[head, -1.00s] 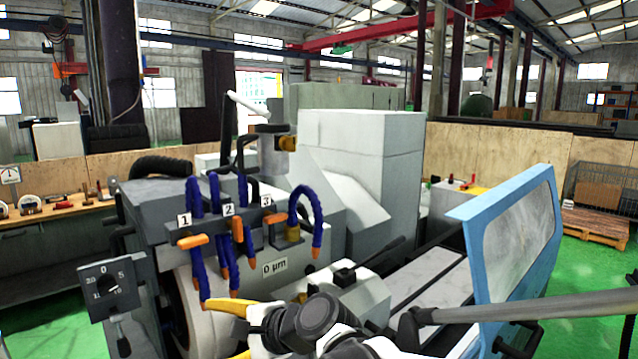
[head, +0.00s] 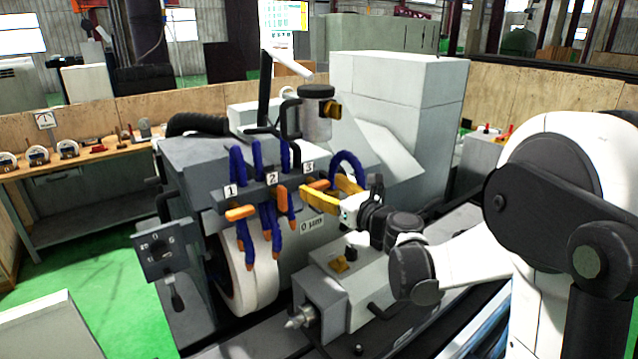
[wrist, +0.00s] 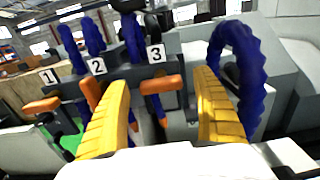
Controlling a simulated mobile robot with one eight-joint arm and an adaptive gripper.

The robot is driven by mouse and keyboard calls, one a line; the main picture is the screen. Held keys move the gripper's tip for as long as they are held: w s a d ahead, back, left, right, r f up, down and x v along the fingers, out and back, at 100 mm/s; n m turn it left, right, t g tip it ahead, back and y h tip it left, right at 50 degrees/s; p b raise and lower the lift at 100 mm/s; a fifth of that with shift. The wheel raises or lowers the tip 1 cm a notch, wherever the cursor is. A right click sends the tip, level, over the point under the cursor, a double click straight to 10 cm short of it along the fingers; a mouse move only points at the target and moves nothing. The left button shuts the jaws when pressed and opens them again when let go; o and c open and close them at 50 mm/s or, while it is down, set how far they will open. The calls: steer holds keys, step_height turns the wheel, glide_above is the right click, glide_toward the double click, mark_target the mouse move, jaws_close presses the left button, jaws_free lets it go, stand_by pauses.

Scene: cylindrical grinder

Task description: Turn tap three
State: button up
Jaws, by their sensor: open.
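Tap three (head: 318,184) has an orange handle lying roughly level, below the label 3 on the grey manifold. In the wrist view, this handle (wrist: 161,85) shows between the two yellow fingers. My gripper (head: 333,192) is open in front of tap three, one finger on each side of the handle. In the wrist view, my gripper (wrist: 163,80) shows a gap on both sides of the handle. I cannot tell whether the fingertips reach as deep as the handle. Tap one (head: 241,213) has a level handle; tap two (head: 281,198) has an upright one.
Blue coolant hoses (head: 240,165) rise from the manifold and hang below it. A curved blue hose (wrist: 240,75) stands close to the right finger. The grinding wheel (head: 250,275) is below the taps. A grey control box (head: 160,248) stands at left.

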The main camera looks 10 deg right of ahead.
steer(key=shift+x, duration=0.85)
steer(key=c, duration=1.2)
steer(key=shift+o, duration=0.2)
